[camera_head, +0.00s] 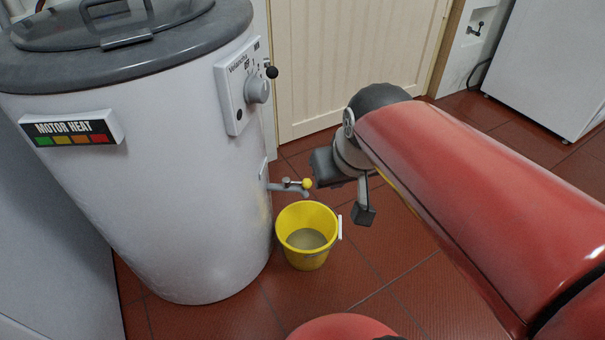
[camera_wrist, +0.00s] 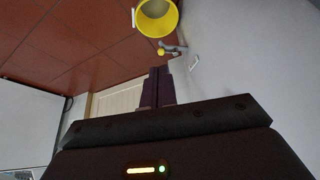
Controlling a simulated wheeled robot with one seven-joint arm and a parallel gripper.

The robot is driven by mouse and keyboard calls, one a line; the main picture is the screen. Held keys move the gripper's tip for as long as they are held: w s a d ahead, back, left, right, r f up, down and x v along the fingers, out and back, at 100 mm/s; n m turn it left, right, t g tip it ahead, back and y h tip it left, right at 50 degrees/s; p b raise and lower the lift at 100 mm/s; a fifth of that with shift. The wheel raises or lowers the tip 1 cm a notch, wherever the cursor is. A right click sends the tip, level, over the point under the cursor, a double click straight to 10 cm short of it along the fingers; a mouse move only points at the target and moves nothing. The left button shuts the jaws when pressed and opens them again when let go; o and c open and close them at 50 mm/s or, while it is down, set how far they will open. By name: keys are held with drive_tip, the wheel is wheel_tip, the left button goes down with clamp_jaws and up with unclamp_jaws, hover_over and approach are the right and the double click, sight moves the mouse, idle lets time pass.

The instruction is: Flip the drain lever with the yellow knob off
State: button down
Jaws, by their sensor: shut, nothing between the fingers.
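The drain lever with its yellow knob (camera_head: 307,183) sits on the drain tap (camera_head: 287,188), low on the right side of the white washing drum (camera_head: 150,190). The yellow knob also shows in the wrist view (camera_wrist: 161,51), beyond the fingertips. I see no contact with the lever.
A yellow bucket (camera_head: 334,256) holding cloudy liquid stands on the red tiles below the tap. A control panel (camera_head: 231,90) with a knob is above on the drum. A cream door (camera_head: 350,60) is behind. Tiled floor right of the bucket is clear.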

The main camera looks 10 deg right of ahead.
drive_tip(key=w+f, duration=0.2)
drive_tip(key=w, duration=0.7)
drive_tip(key=n+g+y+b, duration=0.1)
drive_tip(key=n+b, duration=0.1)
drive_tip(key=n, duration=0.1)
hover_over(299, 183)
drive_tip(key=w+d, duration=0.1)
drive_tip(key=w, duration=0.1)
wheel_tip(299, 183, down, 15)
drive_tip(key=shift+w+d, duration=0.1)
drive_tip(key=shift+d, duration=0.05)
wheel_tip(299, 183, down, 10)
drive_tip(key=shift+s+b, duration=0.3)
drive_tip(key=shift+m, duration=0.3)
